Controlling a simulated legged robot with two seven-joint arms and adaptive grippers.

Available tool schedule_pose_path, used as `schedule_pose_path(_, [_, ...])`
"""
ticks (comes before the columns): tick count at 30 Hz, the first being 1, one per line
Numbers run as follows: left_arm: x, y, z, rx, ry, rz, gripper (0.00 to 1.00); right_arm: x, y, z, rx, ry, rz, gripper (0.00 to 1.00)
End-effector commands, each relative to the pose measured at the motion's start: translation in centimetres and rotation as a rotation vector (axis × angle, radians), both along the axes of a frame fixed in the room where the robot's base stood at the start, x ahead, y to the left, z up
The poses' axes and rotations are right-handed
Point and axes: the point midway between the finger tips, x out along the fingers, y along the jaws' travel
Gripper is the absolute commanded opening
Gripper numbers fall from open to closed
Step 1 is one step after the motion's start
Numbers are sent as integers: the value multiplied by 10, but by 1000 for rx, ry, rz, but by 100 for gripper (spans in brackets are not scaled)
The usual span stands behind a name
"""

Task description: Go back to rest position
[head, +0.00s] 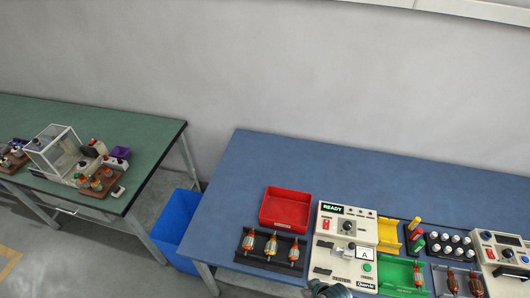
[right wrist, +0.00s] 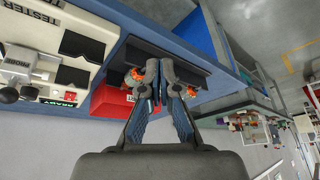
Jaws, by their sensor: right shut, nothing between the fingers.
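My right gripper (right wrist: 165,70) is shut and empty in the right wrist view, its two fingertips together. A small dark part of my right arm shows at the bottom edge of the head view, in front of the tester (head: 344,230). Behind the fingers in the right wrist view is the black rack (right wrist: 185,62), with orange armature parts showing on either side of the fingers. My left gripper is not in view.
The blue table (head: 250,165) also carries a red bin (head: 286,208), a yellow tray (head: 389,236), a green tray (head: 397,276) and another machine (head: 503,255). A blue bin (head: 177,217) stands on the floor. A green table (head: 110,125) is at left. The blue table's back is clear.

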Motion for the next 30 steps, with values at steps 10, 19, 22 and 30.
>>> schedule_pose_path(10, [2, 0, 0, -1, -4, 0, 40, -68, -76, -6, -118, 72, -315, 0])
schedule_pose_path(19, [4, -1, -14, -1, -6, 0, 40, -50, -71, -112, -123, 105, -296, 0])
schedule_pose_path(22, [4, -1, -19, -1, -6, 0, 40, -50, -71, -154, -126, 120, -292, 0])
schedule_pose_path(30, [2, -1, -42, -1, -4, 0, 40, -85, -74, -317, -141, 182, -277, 0])
